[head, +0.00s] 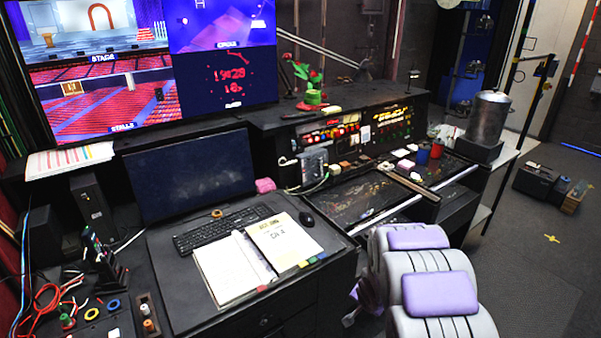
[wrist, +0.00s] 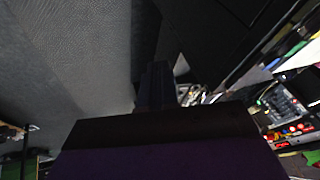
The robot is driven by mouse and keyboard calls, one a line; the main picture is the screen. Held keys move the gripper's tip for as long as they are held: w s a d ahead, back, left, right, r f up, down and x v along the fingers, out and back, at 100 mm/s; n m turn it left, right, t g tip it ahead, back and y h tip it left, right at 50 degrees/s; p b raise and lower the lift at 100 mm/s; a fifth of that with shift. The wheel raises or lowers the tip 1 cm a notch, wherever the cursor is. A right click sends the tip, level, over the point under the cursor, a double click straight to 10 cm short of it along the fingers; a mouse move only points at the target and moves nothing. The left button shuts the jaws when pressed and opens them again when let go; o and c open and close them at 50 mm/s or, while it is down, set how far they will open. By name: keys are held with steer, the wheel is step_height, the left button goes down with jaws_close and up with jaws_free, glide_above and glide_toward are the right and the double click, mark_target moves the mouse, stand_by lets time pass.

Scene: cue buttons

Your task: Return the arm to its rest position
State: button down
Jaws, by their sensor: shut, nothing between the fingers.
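My arm (head: 430,285), with grey and purple links, is folded at the lower right of the head view, in front of the desk. My gripper (wrist: 156,72) shows as a dark narrow shape in the middle of the wrist view. It is shut and empty. The dark purple part of my own wrist fills the bottom of that view. The console with lit cue buttons (head: 345,132) stands at the back, apart from my arm. Part of the lit buttons also shows at the right edge of the wrist view.
The desk holds a keyboard (head: 225,228), an open binder (head: 235,268), a mouse (head: 306,219) and a dark monitor (head: 190,175). A metal canister (head: 489,118) stands at the console's right end. Dark boxes (head: 535,180) sit on the floor. Open floor (head: 540,265) lies at the right.

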steer(key=s+d+r+n+g+h+b, duration=0.1)
steer(key=s+r+n+g+h, duration=0.15)
steer(key=s+r, duration=1.45)
steer(key=s+a+r+n+g+y, duration=0.1)
steer(key=s+a+r, duration=0.1)
steer(key=s, duration=0.6)
steer(key=s+a+r+n+g+b, duration=0.1)
steer(key=s+a+r+n+g, duration=0.1)
steer(key=s, duration=0.7)
steer(key=s+a+r+n+g+y, duration=0.1)
steer(key=s+a+r+n+g, duration=0.1)
steer(key=s, duration=0.6)
steer(key=shift+s+a+r+y+b, duration=0.15)
steer(key=shift+s+r+y+b, duration=0.2)
steer(key=shift+s+r, duration=0.1)
steer(key=shift+w, duration=0.1)
